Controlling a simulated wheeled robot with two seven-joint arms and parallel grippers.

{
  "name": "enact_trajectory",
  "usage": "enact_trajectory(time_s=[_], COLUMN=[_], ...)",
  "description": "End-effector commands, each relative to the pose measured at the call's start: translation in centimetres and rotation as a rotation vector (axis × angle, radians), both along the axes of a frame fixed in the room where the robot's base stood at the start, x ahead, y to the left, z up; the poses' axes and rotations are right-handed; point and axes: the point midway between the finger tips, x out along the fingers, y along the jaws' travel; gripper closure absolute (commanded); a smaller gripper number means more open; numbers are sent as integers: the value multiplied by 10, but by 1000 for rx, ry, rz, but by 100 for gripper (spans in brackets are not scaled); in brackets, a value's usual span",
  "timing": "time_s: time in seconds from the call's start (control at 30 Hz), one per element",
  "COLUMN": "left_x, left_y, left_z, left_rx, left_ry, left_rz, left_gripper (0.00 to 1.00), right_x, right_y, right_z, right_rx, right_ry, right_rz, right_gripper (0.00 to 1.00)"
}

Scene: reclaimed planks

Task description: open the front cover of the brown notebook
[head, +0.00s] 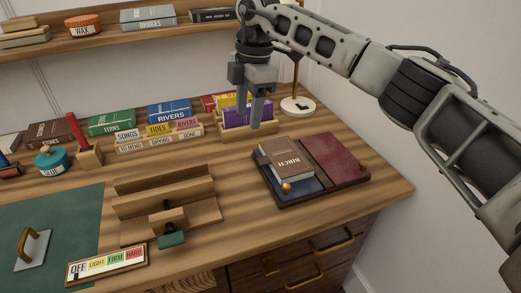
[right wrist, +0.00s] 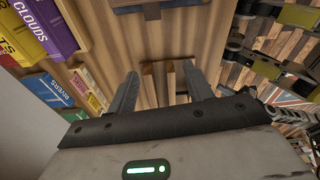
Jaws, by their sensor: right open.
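The brown notebook (head: 291,157), with BIRCH on its cover, lies shut on the blue left half of a dark two-part tray (head: 342,184). A brass knob (head: 286,188) sits at its front edge. My right gripper (head: 257,126) points down behind and left of the notebook, in front of a purple book, apart from the notebook. It is open and empty; its two fingers also show in the right wrist view (right wrist: 160,88). I cannot make out the notebook in the right wrist view. My left gripper is not in view.
A lamp base (head: 298,106) stands behind the notebook. A wooden stand (head: 168,205) is left of the tray. Rows of labelled books, including the blue RIVERS book (head: 170,111), line the back. A shelf (head: 112,38) runs above. Desk between stand and tray is clear.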

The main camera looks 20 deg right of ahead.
Motion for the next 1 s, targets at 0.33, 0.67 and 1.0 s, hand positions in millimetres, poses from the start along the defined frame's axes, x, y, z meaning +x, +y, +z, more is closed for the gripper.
enact_trajectory(time_s=[0.33, 0.67, 1.0], left_x=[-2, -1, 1], left_y=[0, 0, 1], left_z=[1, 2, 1], left_rx=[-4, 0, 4], left_ry=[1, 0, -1], left_rz=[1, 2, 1], left_gripper=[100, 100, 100], right_x=[5, 5, 5], right_y=[-35, -34, -34], right_z=[2, -69, -124], right_rx=[-130, -127, -125], right_ry=[-10, -9, -11], right_rz=[-131, -128, -129], right_gripper=[49, 49, 49])
